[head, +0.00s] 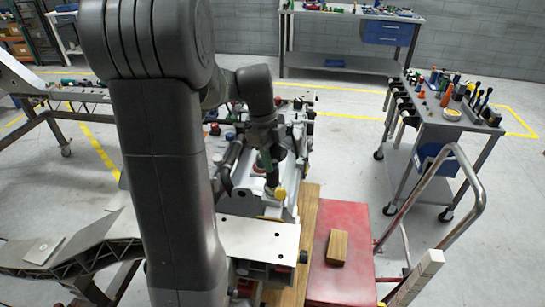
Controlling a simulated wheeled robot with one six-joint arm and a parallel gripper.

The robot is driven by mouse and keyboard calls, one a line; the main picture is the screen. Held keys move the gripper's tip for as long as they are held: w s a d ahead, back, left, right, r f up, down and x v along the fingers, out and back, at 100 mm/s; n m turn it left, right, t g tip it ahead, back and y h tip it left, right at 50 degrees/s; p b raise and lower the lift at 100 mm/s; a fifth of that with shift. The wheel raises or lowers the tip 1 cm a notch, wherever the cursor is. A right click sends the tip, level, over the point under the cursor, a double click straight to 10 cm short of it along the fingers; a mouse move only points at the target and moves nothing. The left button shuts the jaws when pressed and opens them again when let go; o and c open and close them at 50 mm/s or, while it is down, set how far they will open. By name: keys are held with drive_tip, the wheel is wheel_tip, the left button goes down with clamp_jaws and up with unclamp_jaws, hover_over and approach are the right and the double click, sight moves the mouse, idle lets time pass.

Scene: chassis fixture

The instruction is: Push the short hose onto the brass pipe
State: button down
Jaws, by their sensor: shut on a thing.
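My gripper (270,155) is low over the grey metal chassis fixture, in the middle of the head view. It is shut on a short dark piece that looks like the short hose (272,179), mostly covered by the gripper. A small brass-yellow end, which looks like the brass pipe (279,193), shows just below the held piece. I cannot tell whether the hose touches the pipe or is around it. A curved black hose (228,165) is on the fixture left of my gripper.
A pale flat plate (258,238) is at the fixture's near end. A wooden block (337,247) lies on a red platform (345,220) to the right. A tool cart (440,118) stands further right, beside a bent metal handrail (478,190). A workbench (350,35) is at the back.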

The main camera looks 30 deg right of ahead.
drive_tip(key=shift+w+b+x, duration=0.2)
drive_tip(key=shift+b+x, duration=0.55)
drive_tip(key=shift+x, duration=0.3)
drive_tip(key=shift+a+f+b, duration=0.15)
drive_tip(key=shift+f+b, duration=0.2)
drive_tip(key=shift+f, duration=0.25)
drive_tip(key=c, duration=0.9)
unclamp_jaws()
drive_tip(key=shift+s+d+p+v, duration=0.1)
drive_tip(key=shift+s+p+v, duration=0.1)
drive_tip(key=shift+p+v, duration=0.7)
drive_tip(key=shift+s+d+p+v, duration=0.15)
drive_tip(key=shift+p+v, duration=0.4)
drive_tip(key=shift+v, duration=0.55)
drive_tip(key=shift+s+d+p+v, duration=0.1)
drive_tip(key=shift+s+p+v, duration=0.1)
drive_tip(key=shift+p+v, duration=0.7)
drive_tip(key=shift+r, duration=0.2)
